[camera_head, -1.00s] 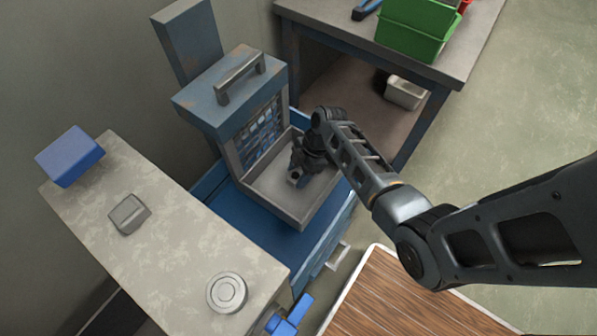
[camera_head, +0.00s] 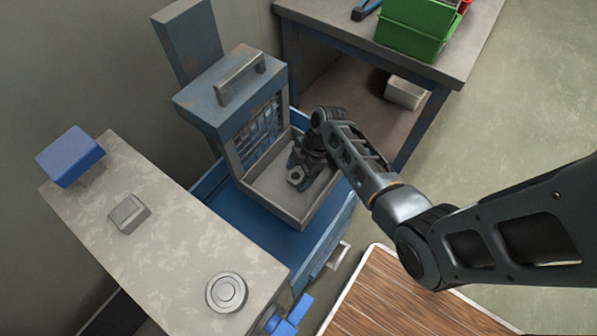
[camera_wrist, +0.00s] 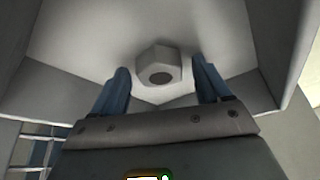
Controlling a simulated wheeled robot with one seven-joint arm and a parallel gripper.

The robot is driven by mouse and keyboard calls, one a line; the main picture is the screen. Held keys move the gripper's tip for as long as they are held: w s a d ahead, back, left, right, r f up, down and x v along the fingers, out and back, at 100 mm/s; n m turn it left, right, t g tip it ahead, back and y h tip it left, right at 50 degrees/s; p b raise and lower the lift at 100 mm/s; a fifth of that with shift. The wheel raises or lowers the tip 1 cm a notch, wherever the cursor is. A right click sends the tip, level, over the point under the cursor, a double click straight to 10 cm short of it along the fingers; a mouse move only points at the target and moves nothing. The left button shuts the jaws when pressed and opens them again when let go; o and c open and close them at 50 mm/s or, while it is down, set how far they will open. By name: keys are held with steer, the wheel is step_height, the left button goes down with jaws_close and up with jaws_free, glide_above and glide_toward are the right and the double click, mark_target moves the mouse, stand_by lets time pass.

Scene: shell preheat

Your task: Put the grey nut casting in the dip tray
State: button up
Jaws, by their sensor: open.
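The grey nut casting (camera_head: 297,177) is a hexagonal nut with a dark hole. It appears to rest on the floor of the open grey tray (camera_head: 262,201) at the front of the blue machine; I take this to be the dip tray. In the wrist view the nut (camera_wrist: 158,66) lies just beyond and between the two blue fingers, with a gap visible on each side. My gripper (camera_wrist: 161,68) is open and empty. In the head view my gripper (camera_head: 304,163) is inside the tray, just behind the nut, and the wrist partly hides its fingers.
The blue machine's head with a handle (camera_head: 240,78) rises behind the tray. A grey bench (camera_head: 165,226) at left holds a blue-topped button block, a small grey block and a round disc. A workbench (camera_head: 455,60) with green bins stands at upper right.

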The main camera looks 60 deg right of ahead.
steer(key=v, duration=1.2)
steer(key=shift+f, duration=0.1)
